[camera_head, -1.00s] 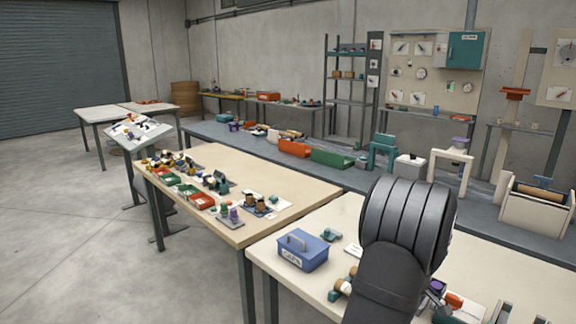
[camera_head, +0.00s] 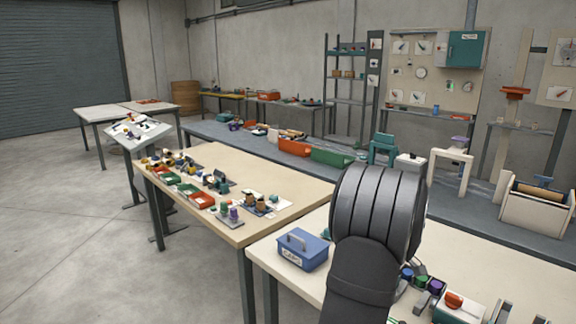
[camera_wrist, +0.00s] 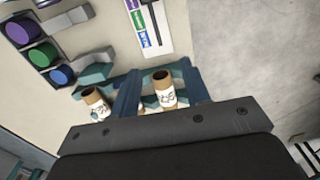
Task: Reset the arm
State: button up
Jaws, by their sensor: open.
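My gripper (camera_wrist: 161,88) is open in the wrist view, with its two blue-grey fingers apart. A brown tube with a white label (camera_wrist: 166,92) shows between the fingers; I cannot tell its distance from them, and no grip on it shows. A second such tube (camera_wrist: 95,104) is left of the left finger. In the head view my dark arm stands over the near table (camera_head: 297,222) and hides my gripper and the tubes.
Purple (camera_wrist: 22,31), green (camera_wrist: 43,54) and blue (camera_wrist: 62,75) round parts sit in a dark holder near the tubes. A blue box (camera_head: 302,252) stands left of my arm. A label card (camera_wrist: 147,25) lies beyond the fingers. Bare floor (camera_wrist: 245,60) shows beyond the table edge.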

notch_tip(320, 180, up, 9)
notch_tip(320, 180, down, 7)
dwell(0.3)
jog(key=shift+o, duration=0.6)
jog(key=o, duration=1.1)
jog(key=s+d+r, duration=0.1)
jog(key=r, duration=0.1)
jog(key=s+d+r, duration=0.3)
jog(key=d+r, duration=0.1)
jog(key=shift+s+r, duration=0.25)
jog(key=shift+s, duration=0.1)
jog(key=shift+o, duration=0.2)
notch_tip(320, 180, down, 10)
jog(key=shift+s+r, duration=0.15)
jog(key=shift+r, duration=0.1)
